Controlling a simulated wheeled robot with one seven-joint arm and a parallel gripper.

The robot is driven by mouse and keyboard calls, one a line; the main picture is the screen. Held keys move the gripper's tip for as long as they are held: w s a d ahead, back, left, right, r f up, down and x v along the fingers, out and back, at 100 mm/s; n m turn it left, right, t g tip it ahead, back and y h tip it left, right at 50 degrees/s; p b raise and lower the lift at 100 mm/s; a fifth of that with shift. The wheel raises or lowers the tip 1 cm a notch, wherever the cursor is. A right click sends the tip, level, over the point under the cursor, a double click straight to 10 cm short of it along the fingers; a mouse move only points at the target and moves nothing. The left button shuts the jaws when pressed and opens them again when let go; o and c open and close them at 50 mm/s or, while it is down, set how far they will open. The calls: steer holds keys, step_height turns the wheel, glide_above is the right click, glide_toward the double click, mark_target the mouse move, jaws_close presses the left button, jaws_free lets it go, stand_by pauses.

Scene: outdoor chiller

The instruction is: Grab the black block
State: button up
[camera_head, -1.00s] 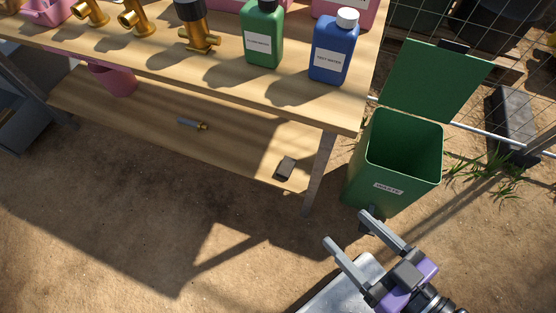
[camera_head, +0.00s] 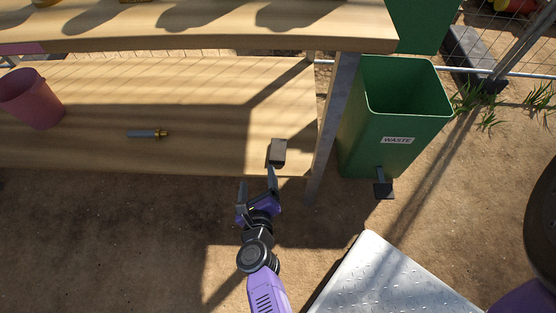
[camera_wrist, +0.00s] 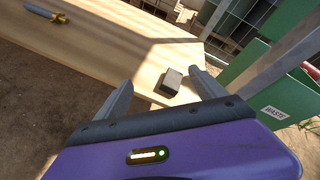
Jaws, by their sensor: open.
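The black block (camera_head: 277,152) is a small dark box on the lower wooden shelf, near the shelf's front edge and its right end. It also shows in the wrist view (camera_wrist: 171,82), ahead of my fingers and roughly between them. My gripper (camera_head: 257,182) is open and empty, just in front of the shelf edge. In the head view one fingertip reaches close to the block's near side; I cannot tell whether it touches. In the wrist view my gripper (camera_wrist: 160,92) has a finger on either side of the block.
The lower shelf (camera_head: 210,100) also holds a grey and brass tool (camera_head: 147,134) and a pink cup (camera_head: 32,98). A metal table leg (camera_head: 330,125) stands right of the block. A green waste bin (camera_head: 395,125) is beyond it. The tabletop (camera_head: 210,25) overhangs the shelf.

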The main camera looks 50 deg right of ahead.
mark_target(278, 152)
steer(key=w+d+f+m+b, duration=0.1)
steer(key=d+f+m, duration=0.2)
steer(key=d, duration=0.1)
steer(key=w+d+f+m+g+b, duration=0.1)
steer(key=w+d+f+m+b, duration=0.1)
steer(key=d+f+m, duration=0.1)
steer(key=w+d+f+m+g+h+b, duration=0.1)
steer(key=d+f+m+b, duration=0.1)
steer(key=d+f, duration=0.3)
steer(key=shift+w+d+f+m, duration=0.25)
steer(key=shift+w+d+m, duration=0.1)
steer(key=shift+m, duration=0.15)
steer(key=shift+s+d+b+x, duration=0.15)
steer(key=shift+b+x, duration=0.5)
steer(key=shift+x, duration=0.9)
steer(key=shift+s+d+b+x, duration=0.15)
steer(key=shift+b+x, duration=0.45)
steer(key=shift+x, duration=0.95)
steer(key=shift+w+d+f, duration=0.15)
steer(key=shift+w+d, duration=0.2)
steer(key=shift+d, duration=0.1)
steer(key=c, duration=1.6)
